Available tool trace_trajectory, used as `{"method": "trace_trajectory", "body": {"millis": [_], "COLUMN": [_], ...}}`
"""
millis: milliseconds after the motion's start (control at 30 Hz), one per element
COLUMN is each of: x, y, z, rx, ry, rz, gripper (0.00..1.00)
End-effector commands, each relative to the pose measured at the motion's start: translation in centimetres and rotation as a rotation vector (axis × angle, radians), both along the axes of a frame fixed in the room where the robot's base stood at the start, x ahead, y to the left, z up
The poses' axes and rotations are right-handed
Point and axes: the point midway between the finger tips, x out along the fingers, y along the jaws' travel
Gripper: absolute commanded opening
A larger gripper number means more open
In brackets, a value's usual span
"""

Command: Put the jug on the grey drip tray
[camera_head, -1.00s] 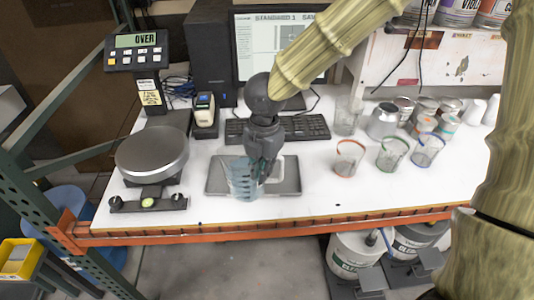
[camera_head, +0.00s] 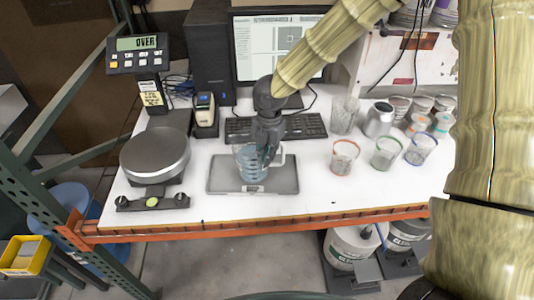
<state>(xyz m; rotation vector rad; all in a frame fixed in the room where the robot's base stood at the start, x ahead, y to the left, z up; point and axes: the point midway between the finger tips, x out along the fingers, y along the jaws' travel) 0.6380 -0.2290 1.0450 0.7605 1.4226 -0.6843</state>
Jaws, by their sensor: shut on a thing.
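The jug (camera_head: 247,165) is clear and bluish, with a pale handle (camera_head: 282,155) at its right. It is upright over the grey drip tray (camera_head: 284,182), within the tray's outline as seen here. I cannot tell whether its base touches the tray. My gripper (camera_head: 267,158) points down at the jug's right side and is shut on it. The fingers hide part of the jug's handle side.
A round scale (camera_head: 155,153) stands left of the tray, and a keyboard (camera_head: 300,126) lies behind it. Cups with red (camera_head: 344,156), green (camera_head: 386,152) and blue (camera_head: 420,149) rims stand to the right. White table is clear between tray and cups.

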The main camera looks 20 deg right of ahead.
Motion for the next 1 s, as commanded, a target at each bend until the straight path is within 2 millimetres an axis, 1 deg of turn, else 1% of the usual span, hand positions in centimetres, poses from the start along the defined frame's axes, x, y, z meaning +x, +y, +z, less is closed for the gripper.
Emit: {"method": "trace_trajectory", "body": {"millis": [200,567,600,667,700,1000], "x": [0.0,0.0,0.0,0.0,0.0,0.0], "y": [0.1,0.1,0.1,0.1,0.1,0.0], "z": [-0.8,-1.2,-1.1,-1.1,-1.1,-1.0], "rx": [0.001,0.001,0.001,0.001,0.001,0.001], "ry": [-0.002,-0.002,0.000,0.000,0.000,-0.001], "rz": [0.000,0.000,0.000,0.000,0.000,0.000], "gripper": [0.00,0.00,0.16,0.27,0.31,0.31]}}
